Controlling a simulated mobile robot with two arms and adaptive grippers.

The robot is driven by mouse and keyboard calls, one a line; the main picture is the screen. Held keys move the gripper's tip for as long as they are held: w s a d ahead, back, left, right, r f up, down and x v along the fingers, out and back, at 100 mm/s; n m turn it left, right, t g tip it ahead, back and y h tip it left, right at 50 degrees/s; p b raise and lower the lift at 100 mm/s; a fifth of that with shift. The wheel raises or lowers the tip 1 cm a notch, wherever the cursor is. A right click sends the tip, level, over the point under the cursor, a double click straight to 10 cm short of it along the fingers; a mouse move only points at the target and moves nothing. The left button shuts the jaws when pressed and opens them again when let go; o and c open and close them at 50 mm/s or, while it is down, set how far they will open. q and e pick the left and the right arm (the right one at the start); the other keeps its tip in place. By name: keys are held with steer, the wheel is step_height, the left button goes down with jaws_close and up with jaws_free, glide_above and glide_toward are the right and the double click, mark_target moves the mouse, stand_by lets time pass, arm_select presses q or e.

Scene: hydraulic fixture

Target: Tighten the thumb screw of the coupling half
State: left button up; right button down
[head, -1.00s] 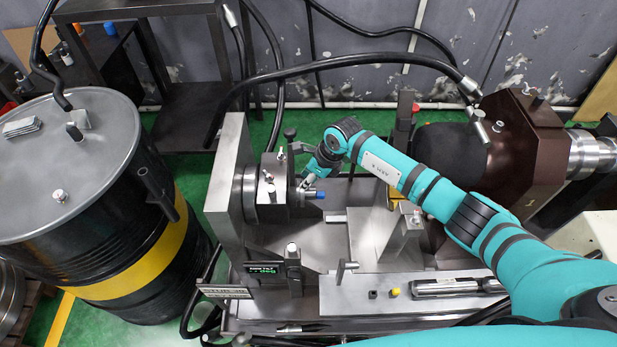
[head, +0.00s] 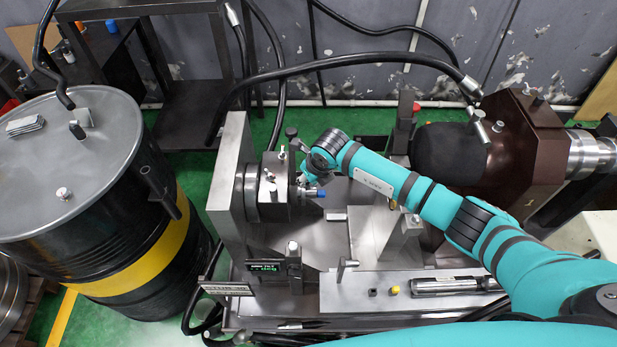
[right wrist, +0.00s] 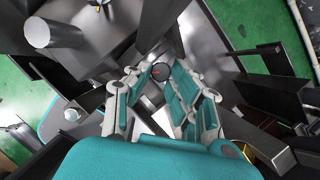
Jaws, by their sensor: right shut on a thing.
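The coupling half (head: 309,193), a small steel part with a blue end, sticks out to the right from the round dark fixture head (head: 272,197). My right gripper (head: 304,181) is at this coupling half, mostly hidden behind my own wrist. How far the screw is turned in cannot be told. My left gripper is not in view.
A steel upright plate (head: 228,175) carries the fixture head. A small display with green text (head: 268,267) stands in front. A black hose (head: 340,62) arches above. A black drum with a yellow band (head: 110,270) stands left; a brown motor housing (head: 520,150) stands right.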

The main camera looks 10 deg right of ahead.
steer(key=shift+r, duration=0.1)
stand_by(0.3)
steer(key=c, duration=1.2)
jaws_free()
steer(key=v, duration=1.2)
